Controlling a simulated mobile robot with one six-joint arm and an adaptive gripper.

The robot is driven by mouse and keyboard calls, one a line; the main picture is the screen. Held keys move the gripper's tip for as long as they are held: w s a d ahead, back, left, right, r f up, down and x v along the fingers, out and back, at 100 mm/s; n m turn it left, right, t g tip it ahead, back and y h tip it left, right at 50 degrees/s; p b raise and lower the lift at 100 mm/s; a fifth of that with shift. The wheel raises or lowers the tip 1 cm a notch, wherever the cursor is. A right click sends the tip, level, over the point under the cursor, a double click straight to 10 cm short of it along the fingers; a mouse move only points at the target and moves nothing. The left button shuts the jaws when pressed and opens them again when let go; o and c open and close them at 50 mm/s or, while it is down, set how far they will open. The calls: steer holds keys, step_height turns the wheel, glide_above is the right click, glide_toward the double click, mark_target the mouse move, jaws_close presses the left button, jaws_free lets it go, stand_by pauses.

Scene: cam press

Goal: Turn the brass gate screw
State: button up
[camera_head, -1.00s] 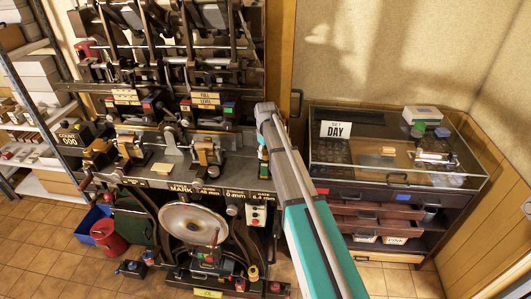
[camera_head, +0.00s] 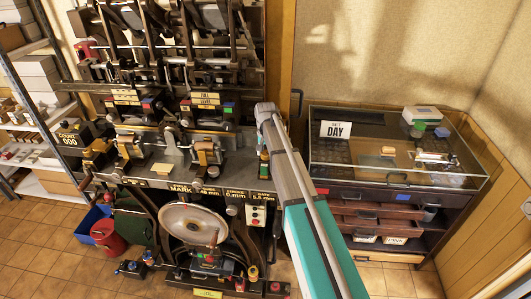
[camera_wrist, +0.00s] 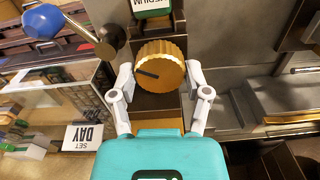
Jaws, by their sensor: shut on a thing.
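The brass gate screw (camera_wrist: 158,65) is a ribbed, gold-coloured knob with a dark line on its face, in the upper middle of the wrist view. My gripper (camera_wrist: 159,75) has one white finger on each side of the knob and is shut on it. In the head view my arm reaches to the right end of the press, and the fingers cannot be made out there. A GATE readout (camera_head: 264,196) in mm sits on the press front below; its digits are too small to read surely.
The dark press (camera_head: 150,180) with its levers and large disc fills the left and middle. A glass-topped cabinet (camera_head: 345,185) with a DAY sign (camera_head: 336,129) stands to the right. In the wrist view a blue-ended lever (camera_wrist: 42,21) lies at upper left, near the knob.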

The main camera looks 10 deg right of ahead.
steer(key=shift+m, duration=0.8)
steer(key=o, duration=1.1)
steer(key=shift+o, duration=0.2)
steer(key=shift+n, duration=0.3)
